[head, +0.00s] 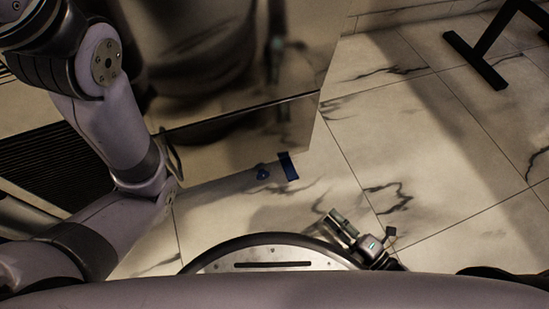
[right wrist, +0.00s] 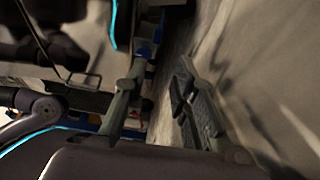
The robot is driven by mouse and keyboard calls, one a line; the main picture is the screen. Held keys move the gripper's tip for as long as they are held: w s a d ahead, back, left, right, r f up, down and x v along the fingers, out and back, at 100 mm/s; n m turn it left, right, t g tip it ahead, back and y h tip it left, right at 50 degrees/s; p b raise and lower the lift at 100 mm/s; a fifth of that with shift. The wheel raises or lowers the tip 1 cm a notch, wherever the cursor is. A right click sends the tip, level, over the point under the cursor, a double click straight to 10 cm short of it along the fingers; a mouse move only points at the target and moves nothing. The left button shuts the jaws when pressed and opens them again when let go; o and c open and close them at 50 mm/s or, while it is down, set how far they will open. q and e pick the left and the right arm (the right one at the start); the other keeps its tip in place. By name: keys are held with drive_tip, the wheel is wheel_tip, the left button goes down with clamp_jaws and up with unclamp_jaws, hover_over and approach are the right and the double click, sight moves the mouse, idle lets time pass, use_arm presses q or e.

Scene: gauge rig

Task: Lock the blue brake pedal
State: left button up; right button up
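A flat blue piece (head: 288,166), which looks like the brake pedal, sticks out at the foot of the large shiny panel in the head view. Whether it is tilted up or pressed down is too small to tell. My right gripper (head: 341,222) is low over the floor, to the right of the blue piece and nearer me, apart from it. In the right wrist view its two fingers (right wrist: 158,102) stand apart with nothing held between them. Blue parts (right wrist: 146,48) show beyond them, partly hidden by a finger. My left arm comes in at the left, but its gripper is not seen.
A smaller blue part (head: 262,172) lies just left of the blue piece. The shiny panel (head: 240,136) rises above them. A black stand foot (head: 475,62) is at the upper right.

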sight(293, 176)
drive_tip(key=shift+w+a, duration=0.25)
drive_tip(key=shift+w+a+f, duration=0.1)
drive_tip(key=shift+w+a, duration=0.1)
drive_tip(key=shift+w, duration=0.05)
drive_tip(key=b+x, duration=0.7)
drive_tip(key=x, duration=0.8)
drive_tip(key=shift+w+a, duration=0.15)
drive_tip(key=shift+a, duration=0.05)
drive_tip(key=shift+w+a, duration=0.35)
drive_tip(key=shift+w, duration=0.05)
drive_tip(key=shift+c, duration=0.5)
clamp_jaws()
